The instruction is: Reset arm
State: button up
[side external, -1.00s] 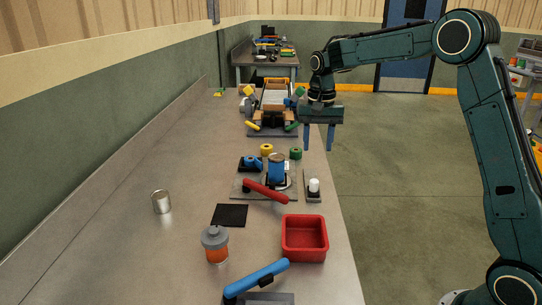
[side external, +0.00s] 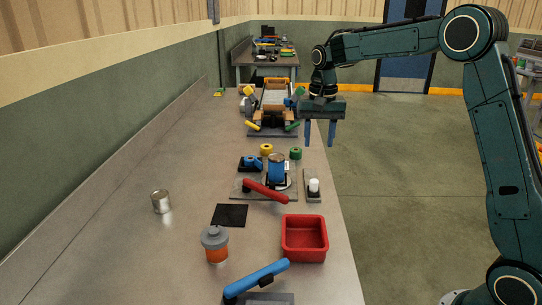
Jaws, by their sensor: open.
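My gripper (side external: 320,140) is open and empty. Its two blue fingers point down, apart from each other, in the air near the right edge of the bench. It is in front of and to the right of the roller machine (side external: 272,130) in the picture. Nothing is between the fingers. My arm reaches in from the right, with its elbow high.
The long grey bench (side external: 120,205) carries a red bin (side external: 304,238), an orange jar with grey lid (side external: 215,245), a metal can (side external: 161,201), a black pad (side external: 230,215), a fixture with red handle (side external: 265,191), and a blue-handled tool (side external: 256,278). The bench's left part is mostly clear.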

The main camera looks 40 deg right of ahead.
jog(key=s+a+r+n+t, duration=0.2)
jog(key=s+a+r, duration=0.15)
jog(key=s, duration=0.45)
jog(key=s+a+r+n+t, duration=0.1)
jog(key=s+a+r+n, duration=0.2)
jog(key=s+r, duration=0.35)
jog(key=s+a+f+n+t, duration=0.1)
jog(key=s+f+n, duration=0.1)
jog(key=s, duration=0.6)
jog(key=s+a+f+n+t, duration=0.1)
jog(key=s+a+f, duration=0.1)
jog(key=s, duration=0.6)
jog(key=shift+f+n+t, duration=0.3)
jog(key=shift+f+n, duration=0.1)
jog(key=shift+f, duration=0.35)
